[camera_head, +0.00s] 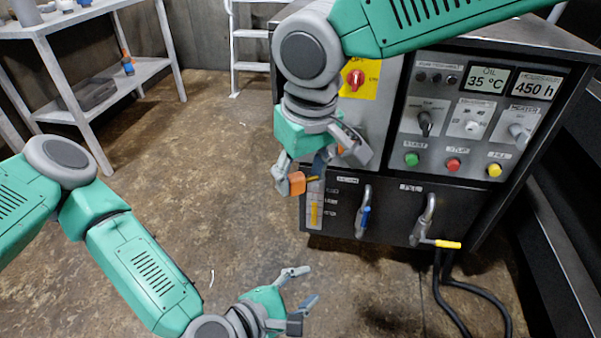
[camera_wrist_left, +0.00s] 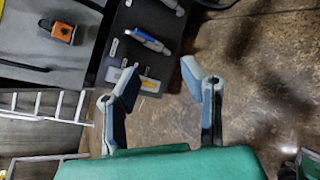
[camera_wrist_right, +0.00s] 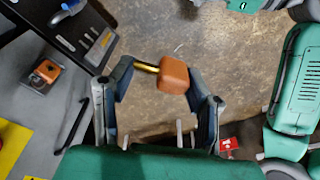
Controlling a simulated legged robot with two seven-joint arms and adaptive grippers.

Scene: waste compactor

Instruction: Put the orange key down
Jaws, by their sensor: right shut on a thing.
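The orange key (camera_head: 297,183) has a block-like orange head and a short brass shaft. My right gripper (camera_head: 309,181) is shut on it and holds it in the air in front of the machine's left side. In the right wrist view the key's orange head (camera_wrist_right: 173,75) shows between the fingertips, its brass shaft pointing left. My left gripper (camera_head: 306,287) is open and empty, low over the floor. Its spread fingers (camera_wrist_left: 160,80) also show in the left wrist view.
The compactor panel (camera_head: 455,190) has buttons, dials, and blue and yellow handled valves. A separate orange fitting (camera_wrist_left: 63,30) sits on its grey face. A white shelf table (camera_head: 70,28) stands back left, and a white ladder (camera_head: 250,66) at the back. Open floor (camera_head: 200,150) lies between.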

